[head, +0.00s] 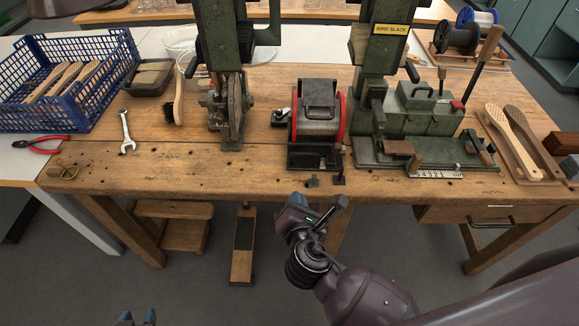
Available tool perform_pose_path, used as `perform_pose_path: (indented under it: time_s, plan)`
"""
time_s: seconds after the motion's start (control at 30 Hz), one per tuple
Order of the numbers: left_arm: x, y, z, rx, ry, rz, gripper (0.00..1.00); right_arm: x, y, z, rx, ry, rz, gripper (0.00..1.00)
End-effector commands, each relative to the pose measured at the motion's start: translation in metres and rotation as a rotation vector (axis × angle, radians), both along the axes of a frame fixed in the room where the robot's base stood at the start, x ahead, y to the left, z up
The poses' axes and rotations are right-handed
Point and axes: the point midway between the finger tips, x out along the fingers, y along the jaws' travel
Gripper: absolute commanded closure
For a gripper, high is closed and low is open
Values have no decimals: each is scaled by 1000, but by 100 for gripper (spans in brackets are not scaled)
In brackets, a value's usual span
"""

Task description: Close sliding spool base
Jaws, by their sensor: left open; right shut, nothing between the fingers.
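A black drum unit with red rims (317,108) sits mid-bench, with a dark base (308,157) at its front, close to the bench edge. I cannot tell whether this is the spool base or how far it is slid. Two spools, one black (457,39) and one blue-rimmed with pale winding (480,22), stand on a wooden board (432,47) at the back right. My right gripper (298,201) is shut and empty, in front of and below the bench edge, apart from the drum unit. My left gripper (138,317) is open at the bottom edge, far from the bench; only its blue fingertips show.
Green machine columns (378,60) rise beside the drum unit. A blue crate (115,85), wrench (127,132) and red pliers (40,142) lie left. Wooden paddles (512,140) lie right. A footboard (243,245) stands under the bench. The bench's front left is fairly clear.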

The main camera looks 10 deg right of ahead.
Motion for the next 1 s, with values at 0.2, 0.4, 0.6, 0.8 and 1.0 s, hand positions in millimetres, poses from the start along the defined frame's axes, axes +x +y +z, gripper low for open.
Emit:
perform_pose_path:
  time_s: [0.2,0.4,0.6,0.8,1.0]
  plan:
    - [1,0,2,0,-5,0,57,-4,-17,9,-442,18,-19,100]
    - [3,-1,3,0,-8,-2,57,-5,-22,9,-601,57,-8,100]
    - [4,-1,1,-1,-9,-3,57,5,-24,6,-623,60,-2,100]
    - [2,-1,-4,0,-2,-2,57,35,-32,0,-622,59,-1,100]
    - [1,-1,-8,-1,4,-3,57,68,-42,-7,-620,61,-2,100]
